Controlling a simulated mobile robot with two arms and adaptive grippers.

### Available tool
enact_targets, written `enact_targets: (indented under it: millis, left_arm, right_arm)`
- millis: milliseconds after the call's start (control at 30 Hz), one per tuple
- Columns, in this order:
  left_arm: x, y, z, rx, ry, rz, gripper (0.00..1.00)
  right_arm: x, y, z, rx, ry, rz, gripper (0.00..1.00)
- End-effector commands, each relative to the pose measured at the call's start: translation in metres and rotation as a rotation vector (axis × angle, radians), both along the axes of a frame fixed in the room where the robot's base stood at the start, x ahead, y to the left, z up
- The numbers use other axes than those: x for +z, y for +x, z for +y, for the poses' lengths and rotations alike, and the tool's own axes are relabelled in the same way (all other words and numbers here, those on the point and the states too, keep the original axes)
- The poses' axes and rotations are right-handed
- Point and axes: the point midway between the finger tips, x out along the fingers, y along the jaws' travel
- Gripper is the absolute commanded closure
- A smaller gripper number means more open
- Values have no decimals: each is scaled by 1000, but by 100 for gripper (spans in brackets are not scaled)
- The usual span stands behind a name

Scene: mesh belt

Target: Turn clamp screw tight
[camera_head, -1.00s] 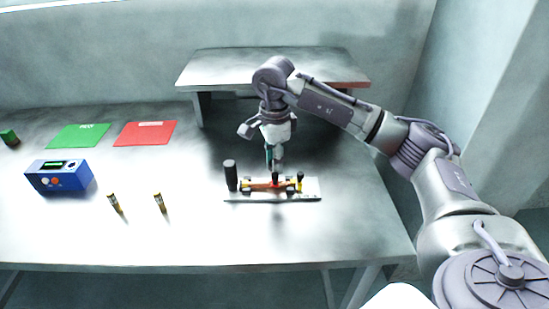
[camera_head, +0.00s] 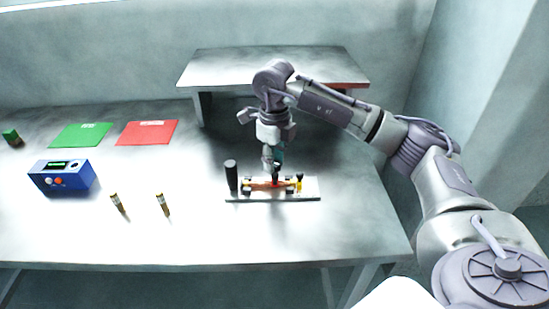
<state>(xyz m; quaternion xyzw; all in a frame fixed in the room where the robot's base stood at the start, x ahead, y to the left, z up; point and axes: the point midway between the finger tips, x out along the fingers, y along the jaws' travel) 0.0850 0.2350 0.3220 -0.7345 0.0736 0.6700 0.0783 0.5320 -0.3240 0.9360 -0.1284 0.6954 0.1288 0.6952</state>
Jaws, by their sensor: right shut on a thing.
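A light fixture plate (camera_head: 310,194) lies on the table. It carries an orange-red piece (camera_head: 262,185) with dark and yellow parts at its ends. The clamp screw (camera_head: 275,181) appears as a small dark upright part over the middle of this piece. My right gripper (camera_head: 273,168) points down from above and is shut on the top of the clamp screw. The fingers hide most of the screw, so its tightness cannot be seen. My left gripper is not in view.
A black post (camera_head: 231,175) stands at the plate's left end, close to my right gripper. A raised shelf (camera_head: 230,70) is behind. Two small brass-and-dark cylinders (camera_head: 118,203) (camera_head: 162,204), a blue box (camera_head: 62,177), green (camera_head: 82,135) and red mats (camera_head: 147,132) lie left.

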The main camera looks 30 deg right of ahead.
Motion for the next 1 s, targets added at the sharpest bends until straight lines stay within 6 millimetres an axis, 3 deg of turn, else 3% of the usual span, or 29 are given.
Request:
enact_targets:
  millis: [600,1000]
  left_arm:
    - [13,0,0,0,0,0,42]
    - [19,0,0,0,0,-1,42]
  right_arm:
    - [1,1,-1,-583,0,-2,100]
    - [1,0,-1,-871,0,0,100]
